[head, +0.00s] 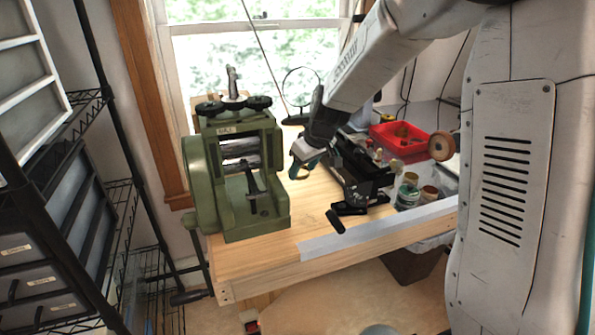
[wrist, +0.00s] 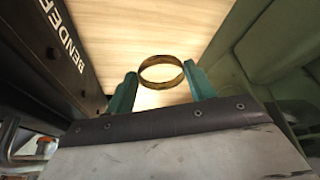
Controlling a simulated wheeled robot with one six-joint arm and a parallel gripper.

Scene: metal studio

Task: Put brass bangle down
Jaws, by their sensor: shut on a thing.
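The brass bangle (wrist: 163,85) is a thin gold-brown ring between the teal fingertips of my gripper (wrist: 161,81) in the wrist view. My gripper is shut on it, and bare wood shows through and beyond the ring. In the head view my gripper (head: 302,166) points down over the wooden bench (head: 290,218), between the green rolling mill and the black bender. The bangle shows there as a small ring (head: 297,178) at the fingertips. I cannot tell whether it touches the bench top.
The green rolling mill (head: 234,185) stands close on the left and the black bender (head: 362,182) close on the right. A red tray (head: 399,138) and jars (head: 408,190) are farther right. Bare wood lies between mill and bender, towards the front edge.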

